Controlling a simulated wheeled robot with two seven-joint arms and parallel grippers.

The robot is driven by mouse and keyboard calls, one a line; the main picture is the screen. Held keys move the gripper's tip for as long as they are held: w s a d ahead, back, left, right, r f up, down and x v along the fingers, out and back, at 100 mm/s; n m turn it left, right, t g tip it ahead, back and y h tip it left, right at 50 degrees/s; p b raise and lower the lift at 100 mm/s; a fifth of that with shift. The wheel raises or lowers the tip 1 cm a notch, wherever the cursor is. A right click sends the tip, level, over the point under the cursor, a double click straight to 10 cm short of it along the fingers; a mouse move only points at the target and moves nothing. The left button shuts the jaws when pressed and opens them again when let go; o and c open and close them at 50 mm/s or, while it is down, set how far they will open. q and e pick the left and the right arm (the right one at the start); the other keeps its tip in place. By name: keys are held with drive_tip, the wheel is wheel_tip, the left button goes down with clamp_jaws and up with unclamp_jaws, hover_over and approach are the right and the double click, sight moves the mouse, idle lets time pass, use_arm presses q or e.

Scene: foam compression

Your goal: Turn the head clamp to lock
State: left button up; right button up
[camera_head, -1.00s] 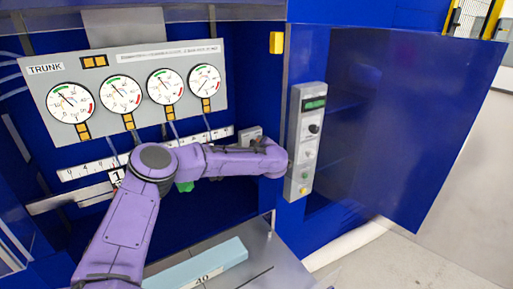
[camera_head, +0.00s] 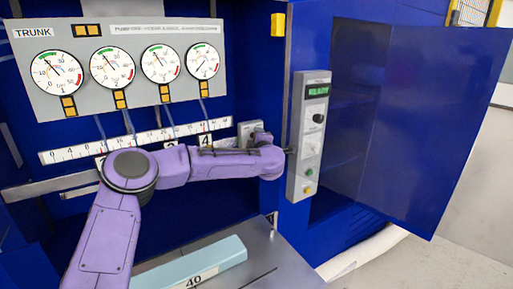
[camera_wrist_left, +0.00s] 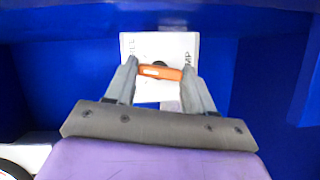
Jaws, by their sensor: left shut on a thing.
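The head clamp shows in the left wrist view as an orange lever (camera_wrist_left: 160,72) with a dark pivot on a white plate (camera_wrist_left: 183,46). The plate carries partly hidden lettering, with "MP" legible on the right. The lever lies nearly level across the plate. My left gripper (camera_wrist_left: 160,76) has its two grey fingers shut on the lever, one at each end. In the head view a small grey plate (camera_head: 244,129), which seems to be the same one, shows behind my purple left arm. My left fingers are hidden there. My right gripper is not in view.
A control panel (camera_head: 308,130) with a green display and knobs stands right of my wrist. A blue door (camera_head: 430,120) hangs open at the right. A gauge board (camera_head: 130,72) and numbered scale (camera_head: 65,153) are behind my arm. A pale blue block (camera_head: 205,262) marked "40" lies below.

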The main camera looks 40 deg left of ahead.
use_arm(q)
drive_tip(key=shift+r, duration=0.15)
idle(0.3)
drive_tip(key=o, duration=1)
drive_tip(key=shift+w+d, duration=0.1)
drive_tip(key=shift+o, duration=0.2)
drive_tip(key=shift+w, duration=0.15)
drive_tip(key=v, duration=1)
drive_tip(key=shift+d, duration=0.15)
